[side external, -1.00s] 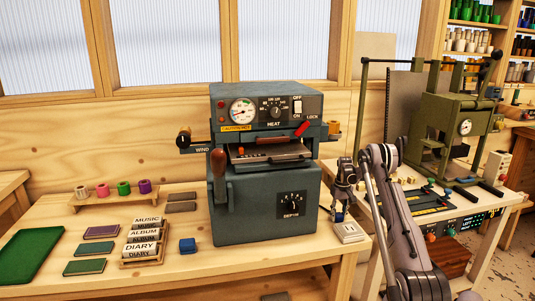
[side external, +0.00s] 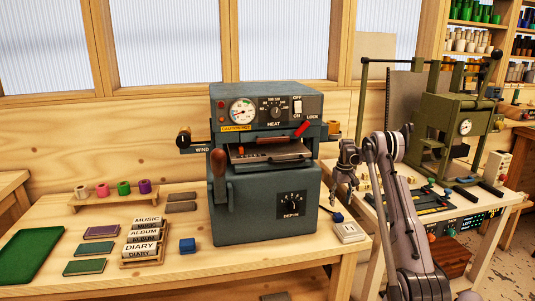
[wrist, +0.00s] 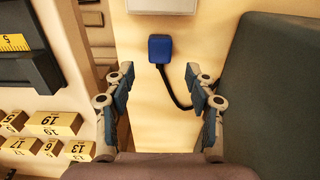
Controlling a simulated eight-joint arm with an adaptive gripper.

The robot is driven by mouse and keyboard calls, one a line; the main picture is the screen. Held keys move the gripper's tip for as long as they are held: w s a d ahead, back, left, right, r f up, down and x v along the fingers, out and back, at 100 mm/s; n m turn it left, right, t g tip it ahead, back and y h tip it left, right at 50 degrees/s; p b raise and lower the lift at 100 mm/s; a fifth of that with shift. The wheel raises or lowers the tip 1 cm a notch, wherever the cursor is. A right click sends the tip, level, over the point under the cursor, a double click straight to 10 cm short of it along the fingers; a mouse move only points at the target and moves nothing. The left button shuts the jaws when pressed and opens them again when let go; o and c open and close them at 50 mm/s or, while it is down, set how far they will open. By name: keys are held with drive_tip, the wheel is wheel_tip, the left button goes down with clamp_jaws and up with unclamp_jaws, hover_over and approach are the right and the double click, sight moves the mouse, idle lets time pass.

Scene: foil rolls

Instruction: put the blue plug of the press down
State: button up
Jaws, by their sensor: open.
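The blue plug (wrist: 161,48) lies on the pale wooden table in the wrist view, with a black cable running from it toward the right finger. In the side view the plug (side external: 338,217) is a small blue spot beside the press (side external: 265,205), behind the white socket box (side external: 348,232). The box's edge (wrist: 158,6) shows at the top of the wrist view. My gripper (wrist: 156,84) is open and empty, its fingers spread either side of the gap below the plug. In the side view my gripper (side external: 343,197) hangs above the plug, apart from it.
The press's dark side (wrist: 275,80) fills the right of the wrist view. Several brass number blocks (wrist: 55,122) lie at left.

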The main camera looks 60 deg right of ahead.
wheel_tip(320, 180, up, 6)
idle(0.5)
wheel_tip(320, 180, up, 15)
drive_tip(key=n+h, duration=0.2)
drive_tip(key=h, duration=0.1)
hover_over(338, 215)
drive_tip(key=w+a, duration=0.2)
drive_tip(key=a, duration=0.5)
drive_tip(key=w+a+r+n+h, duration=0.1)
drive_tip(key=w+a+r+n, duration=0.2)
drive_tip(key=a, duration=0.6)
drive_tip(key=w+a+n+t+y, duration=0.1)
drive_tip(key=a+t, duration=0.3)
drive_tip(key=a, duration=1.7)
drive_tip(key=s+a+f+n+t+y, duration=0.1)
drive_tip(key=s+a+f, duration=0.2)
drive_tip(key=a, duration=0.5)
drive_tip(key=s+a+f+n+t+y, duration=0.2)
drive_tip(key=s+a+f, duration=0.1)
drive_tip(key=a, duration=0.5)
drive_tip(key=shift+s+a+f, duration=0.3)
drive_tip(key=shift+a+f, duration=0.1)
drive_tip(key=shift+f, duration=0.45)
